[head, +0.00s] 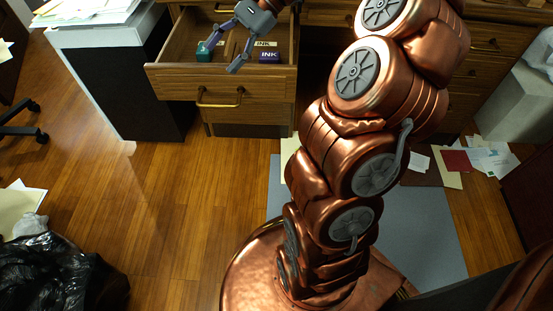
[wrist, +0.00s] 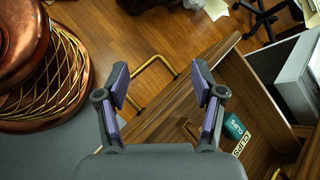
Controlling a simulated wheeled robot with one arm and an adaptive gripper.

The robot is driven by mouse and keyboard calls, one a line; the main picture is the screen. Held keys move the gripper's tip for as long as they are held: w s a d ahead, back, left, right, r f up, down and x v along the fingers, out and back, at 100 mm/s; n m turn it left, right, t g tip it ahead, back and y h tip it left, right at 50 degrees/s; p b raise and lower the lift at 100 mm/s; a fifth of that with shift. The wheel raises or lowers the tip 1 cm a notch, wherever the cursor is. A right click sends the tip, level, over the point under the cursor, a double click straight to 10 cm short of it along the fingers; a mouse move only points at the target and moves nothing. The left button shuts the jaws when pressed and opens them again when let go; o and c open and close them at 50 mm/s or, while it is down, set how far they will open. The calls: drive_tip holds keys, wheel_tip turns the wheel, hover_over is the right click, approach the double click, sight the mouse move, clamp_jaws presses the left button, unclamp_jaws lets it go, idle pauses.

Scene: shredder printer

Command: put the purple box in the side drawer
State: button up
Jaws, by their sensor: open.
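The purple box (head: 269,56), marked INK, sits inside the open wooden side drawer (head: 221,84), near its right side in the head view. My gripper (head: 222,56) is open and empty above the drawer, left of the purple box and apart from it. In the wrist view the open fingers (wrist: 160,88) have nothing between them. The drawer (wrist: 250,84) shows at the right there. The purple box cannot be made out in the wrist view.
A teal clips box (head: 204,51) lies in the drawer's left part; it also shows in the wrist view (wrist: 236,128). The drawer has a brass handle (head: 219,104). A paper-topped cabinet (head: 122,75) stands at left. A black bag (head: 62,272) lies at lower left.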

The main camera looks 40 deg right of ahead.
drive_tip(key=s+a+f+n+g+h, duration=0.5)
drive_tip(key=s+a+n, duration=0.4)
drive_tip(key=s+a, duration=0.4)
drive_tip(key=s+d+f+n+h, duration=0.2)
drive_tip(key=s+f+n, duration=0.1)
drive_tip(key=s, duration=0.4)
drive_tip(key=s+d+f+n+h, duration=0.2)
drive_tip(key=s+f+n+h, duration=0.1)
drive_tip(key=s, duration=0.5)
drive_tip(key=shift+s+d+f, duration=0.2)
drive_tip(key=shift+s+f, duration=0.1)
drive_tip(key=shift+f, duration=0.5)
wheel_tip(320, 180, up, 39)
drive_tip(key=w+t+p, duration=0.1)
drive_tip(key=p, duration=3.6)
drive_tip(key=shift+r+t, duration=0.15)
drive_tip(key=shift+t, duration=0.15)
drive_tip(key=shift+w+d, duration=0.1)
drive_tip(key=shift+c, duration=0.3)
